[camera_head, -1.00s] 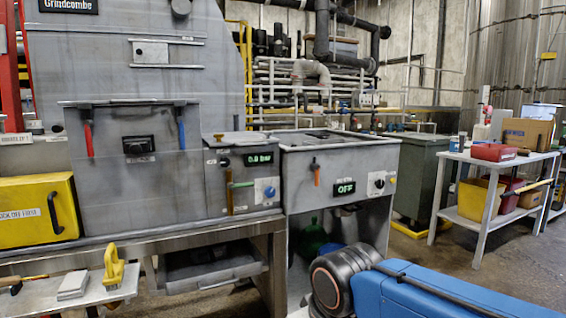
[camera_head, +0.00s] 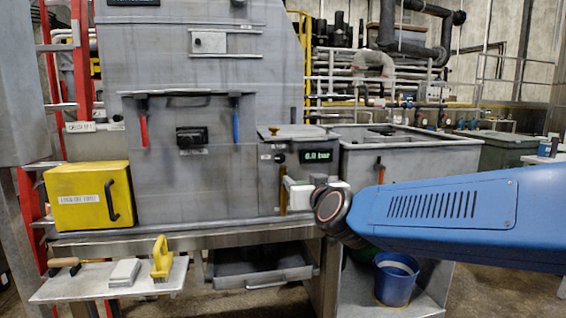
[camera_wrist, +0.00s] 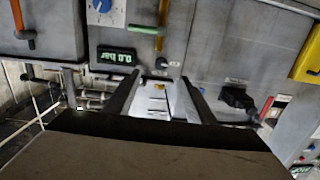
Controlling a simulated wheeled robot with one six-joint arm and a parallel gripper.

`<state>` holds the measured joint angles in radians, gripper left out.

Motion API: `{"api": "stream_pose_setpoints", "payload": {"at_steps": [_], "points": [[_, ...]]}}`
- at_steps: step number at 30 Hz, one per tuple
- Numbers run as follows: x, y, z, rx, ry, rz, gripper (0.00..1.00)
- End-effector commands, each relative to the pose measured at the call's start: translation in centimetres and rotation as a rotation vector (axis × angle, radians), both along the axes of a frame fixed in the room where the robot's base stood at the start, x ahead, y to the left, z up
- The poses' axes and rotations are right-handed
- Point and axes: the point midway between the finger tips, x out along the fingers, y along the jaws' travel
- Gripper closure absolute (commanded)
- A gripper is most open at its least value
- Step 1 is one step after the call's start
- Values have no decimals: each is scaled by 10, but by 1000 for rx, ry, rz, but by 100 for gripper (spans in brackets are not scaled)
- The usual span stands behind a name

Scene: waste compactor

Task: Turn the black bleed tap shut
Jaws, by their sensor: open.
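A small dark round fitting (camera_head: 279,158) sits beside a white label, left of the lit "0.0 bar" display (camera_head: 315,156) on the grey pressure unit. It also shows in the wrist view (camera_wrist: 160,62), where the picture is upside down. It may be the black bleed tap; it is too small to tell its setting. My gripper (camera_wrist: 160,96) is open, its two fingers apart and empty, pointing toward the top of this unit. In the head view my wrist covers the unit's lower right part. A green lever (camera_wrist: 145,30) and blue knob (camera_wrist: 103,5) show in the wrist view.
A yellow box with a black handle (camera_head: 88,197) and a shelf with hand tools (camera_head: 95,284) are at left. A black latch (camera_head: 191,138) is on the grey machine. An orange-handled lever (camera_head: 380,172) stands right of the display. A blue bucket (camera_head: 396,280) stands below my arm.

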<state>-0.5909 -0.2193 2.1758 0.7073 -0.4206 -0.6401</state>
Motion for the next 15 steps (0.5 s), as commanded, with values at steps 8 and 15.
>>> {"api": "stream_pose_setpoints", "payload": {"at_steps": [8, 15], "points": [[16, 19, 11, 10, -56, -42, 50], [45, 26, 9, 8, -55, -43, 50]]}}
